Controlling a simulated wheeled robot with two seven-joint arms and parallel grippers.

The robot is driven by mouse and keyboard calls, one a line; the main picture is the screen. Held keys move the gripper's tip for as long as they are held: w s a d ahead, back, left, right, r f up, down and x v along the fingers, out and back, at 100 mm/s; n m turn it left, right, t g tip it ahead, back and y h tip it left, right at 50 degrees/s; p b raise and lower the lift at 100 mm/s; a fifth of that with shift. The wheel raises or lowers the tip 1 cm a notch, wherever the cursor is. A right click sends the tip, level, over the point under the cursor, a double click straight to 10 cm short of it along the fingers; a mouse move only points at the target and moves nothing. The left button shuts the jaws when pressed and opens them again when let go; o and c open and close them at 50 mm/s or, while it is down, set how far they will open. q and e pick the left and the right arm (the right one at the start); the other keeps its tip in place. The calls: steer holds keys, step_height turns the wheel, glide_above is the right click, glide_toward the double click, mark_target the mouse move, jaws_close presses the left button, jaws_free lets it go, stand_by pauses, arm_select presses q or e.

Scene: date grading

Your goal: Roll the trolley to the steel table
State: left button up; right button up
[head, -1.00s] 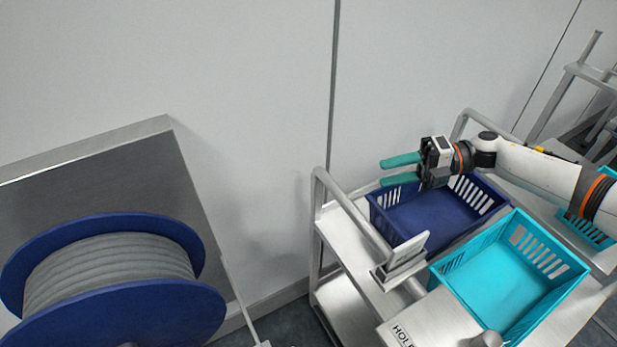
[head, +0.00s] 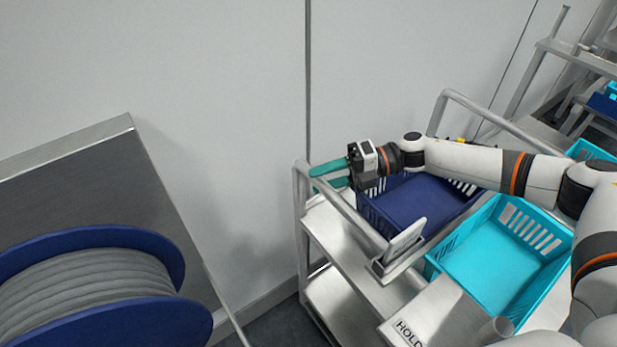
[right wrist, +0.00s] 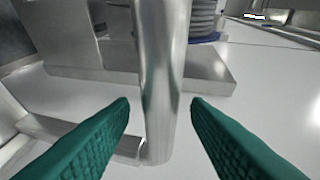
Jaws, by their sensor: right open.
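The steel trolley (head: 335,232) stands right of centre in the head view. Its tubular handle (head: 352,217) rises at its left end. My right gripper (head: 318,176) is at the top of that handle. In the right wrist view the fingers (right wrist: 160,104) are open, with the upright steel bar (right wrist: 160,75) between them and a gap showing on each side. The steel table (head: 105,180) is at the left in the head view, apart from the trolley. My left gripper is not in view.
A blue crate (head: 425,205) and a turquoise crate (head: 500,262) stand on the trolley beside a small sign holder (head: 402,243). A blue reel of grey cable (head: 85,290) is at the steel table. A wall (head: 210,90) runs behind. A narrow floor gap (head: 270,328) separates table and trolley.

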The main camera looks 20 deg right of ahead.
steer(key=shift+w+a+f, duration=0.1)
steer(key=shift+a+f, duration=0.1)
steer(key=shift+a, duration=0.7)
steer(key=shift+a+f, duration=0.15)
steer(key=shift+a, duration=0.7)
jaws_close()
